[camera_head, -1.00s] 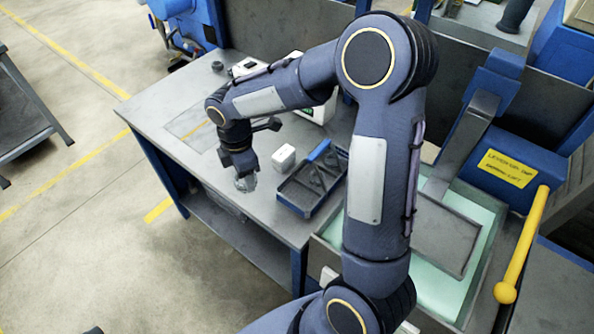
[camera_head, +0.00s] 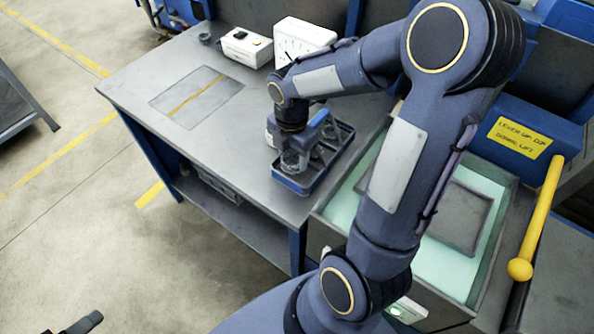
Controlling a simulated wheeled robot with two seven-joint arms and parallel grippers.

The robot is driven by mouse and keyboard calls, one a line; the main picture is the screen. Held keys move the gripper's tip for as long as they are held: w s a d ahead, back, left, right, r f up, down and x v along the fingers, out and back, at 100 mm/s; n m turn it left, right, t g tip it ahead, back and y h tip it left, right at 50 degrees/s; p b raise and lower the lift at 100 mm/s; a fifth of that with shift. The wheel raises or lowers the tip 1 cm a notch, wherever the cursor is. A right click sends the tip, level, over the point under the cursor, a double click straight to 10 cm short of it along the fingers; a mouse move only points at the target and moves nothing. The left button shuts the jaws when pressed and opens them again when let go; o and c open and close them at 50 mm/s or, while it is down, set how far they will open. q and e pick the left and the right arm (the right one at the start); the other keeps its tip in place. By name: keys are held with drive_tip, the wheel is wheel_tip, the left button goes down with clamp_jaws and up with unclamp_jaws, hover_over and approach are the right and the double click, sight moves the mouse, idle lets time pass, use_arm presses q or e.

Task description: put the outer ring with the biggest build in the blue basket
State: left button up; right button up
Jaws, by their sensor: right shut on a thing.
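The blue basket (camera_head: 303,188) is a shallow dark tray with a blue rim and a raised blue handle, near the front right of the grey table. My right gripper (camera_head: 290,158) points down over its left part. It is shut on a shiny grey outer ring (camera_head: 290,161), low over or inside the basket; I cannot tell whether the ring touches the bottom. Other round grey shapes in the basket are too small to tell apart. A dark piece at the bottom left edge looks like my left gripper (camera_head: 85,322); its jaws cannot be read.
The grey table (camera_head: 130,88) has a flat inset plate (camera_head: 195,95) and clear room at left. A white box with a black knob (camera_head: 247,46) and a white gauge box (camera_head: 303,38) stand at the back. A green-lined bin (camera_head: 450,270) and yellow lever (camera_head: 537,220) are at right.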

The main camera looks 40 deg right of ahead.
sight(297, 175)
drive_tip(key=shift+s+d+f+b, duration=0.25)
drive_tip(key=shift+d+f+b, duration=0.05)
drive_tip(key=shift+f, duration=0.2)
wheel_tip(297, 175, down, 4)
drive_tip(key=b, duration=0.3)
drive_tip(key=shift+s+d+r, duration=0.1)
drive_tip(key=shift+d+r, duration=0.05)
drive_tip(key=shift+r, duration=0.25)
drive_tip(key=o, duration=1.1)
